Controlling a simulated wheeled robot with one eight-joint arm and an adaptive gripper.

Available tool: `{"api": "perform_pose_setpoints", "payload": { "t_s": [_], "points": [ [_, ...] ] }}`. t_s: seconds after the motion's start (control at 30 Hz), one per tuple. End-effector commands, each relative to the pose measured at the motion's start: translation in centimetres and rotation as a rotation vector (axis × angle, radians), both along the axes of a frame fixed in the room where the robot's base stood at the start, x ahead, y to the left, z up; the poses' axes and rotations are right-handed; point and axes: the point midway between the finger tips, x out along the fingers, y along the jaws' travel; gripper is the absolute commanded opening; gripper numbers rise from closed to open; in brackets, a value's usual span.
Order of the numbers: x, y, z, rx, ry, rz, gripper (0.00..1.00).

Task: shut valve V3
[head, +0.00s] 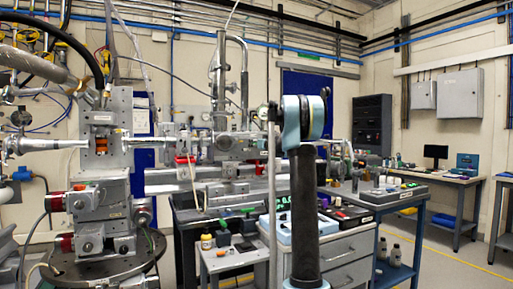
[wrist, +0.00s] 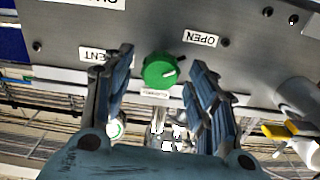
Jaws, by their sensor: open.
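In the wrist view a round green knob (wrist: 158,70) with a small pale mark sits on a grey panel (wrist: 225,75). The picture is upside down, and I cannot read a V3 label. A small label with reddish text (wrist: 155,93) is just below the knob. My gripper (wrist: 157,66) is open, with one blue-grey finger on each side of the knob in the picture. Gaps show on both sides; I cannot tell the depth.
In the wrist view a pale cylinder (wrist: 297,92) and a yellow handle (wrist: 277,132) are at the right. In the head view a beamline stage (head: 105,195) stands left, a grey drawer cabinet (head: 345,262) near the middle, and a blue-framed bench (head: 400,200) right.

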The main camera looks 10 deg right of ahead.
Motion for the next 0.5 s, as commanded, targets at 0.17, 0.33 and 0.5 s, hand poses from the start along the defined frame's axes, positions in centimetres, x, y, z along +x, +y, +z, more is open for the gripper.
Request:
{"api": "perform_pose_setpoints", "payload": {
  "t_s": [0.17, 0.33, 0.5],
  "points": [
    [0.39, 0.14, 0.00, 0.000, 0.000, 0.000, 0.53],
    [0.38, 0.12, -0.01, 0.000, 0.000, 0.000, 0.53],
    [0.37, 0.08, -0.01, 0.000, 0.000, 0.000, 0.21]
  ]
}}
